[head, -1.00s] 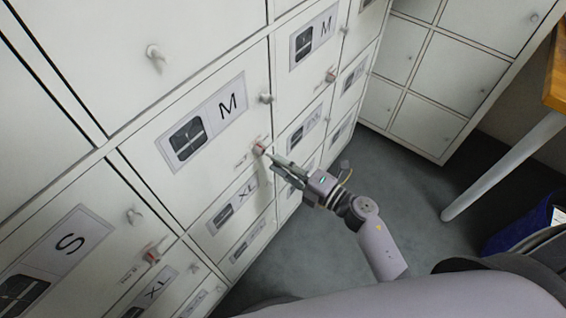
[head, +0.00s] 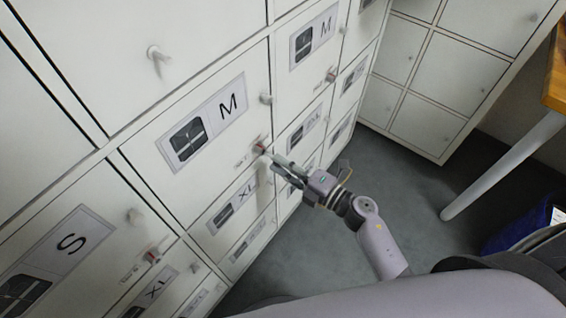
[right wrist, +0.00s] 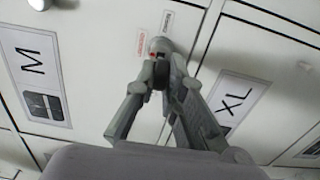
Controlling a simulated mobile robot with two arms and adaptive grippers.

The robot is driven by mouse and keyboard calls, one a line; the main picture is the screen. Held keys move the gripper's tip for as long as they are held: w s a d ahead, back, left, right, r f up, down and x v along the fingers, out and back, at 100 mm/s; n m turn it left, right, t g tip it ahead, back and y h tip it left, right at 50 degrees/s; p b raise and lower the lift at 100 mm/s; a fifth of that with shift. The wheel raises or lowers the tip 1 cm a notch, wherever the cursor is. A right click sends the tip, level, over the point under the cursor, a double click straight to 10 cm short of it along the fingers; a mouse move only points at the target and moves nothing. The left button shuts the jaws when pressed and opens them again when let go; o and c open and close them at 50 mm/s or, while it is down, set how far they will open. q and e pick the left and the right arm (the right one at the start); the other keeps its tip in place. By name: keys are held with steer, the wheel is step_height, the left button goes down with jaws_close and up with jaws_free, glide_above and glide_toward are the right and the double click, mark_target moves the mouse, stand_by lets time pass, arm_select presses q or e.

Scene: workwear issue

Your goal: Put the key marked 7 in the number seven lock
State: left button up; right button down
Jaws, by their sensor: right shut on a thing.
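My right gripper (head: 277,165) is at the white locker door marked M, just in front of a small lock with a red mark (head: 260,147). In the right wrist view, the fingertips of this gripper (right wrist: 162,78) are closed together just below the round lock (right wrist: 160,46). They are shut on a small dark thing (right wrist: 160,74), apparently the key, mostly hidden between the fingers. I cannot tell how deep it is in the lock. No number is readable on the key or on the small label beside the lock. My left gripper is not in view.
Other locker doors surround this one, with knobs such as this one (head: 266,99) and further red-marked locks (head: 331,75) and (head: 151,256). A wooden-topped table (head: 555,80) stands at the right. The grey floor (head: 420,210) between is mostly clear.

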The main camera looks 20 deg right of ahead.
steer(key=shift+p+x, duration=0.3)
steer(key=shift+x, duration=1.2)
stand_by(2.8)
stand_by(0.5)
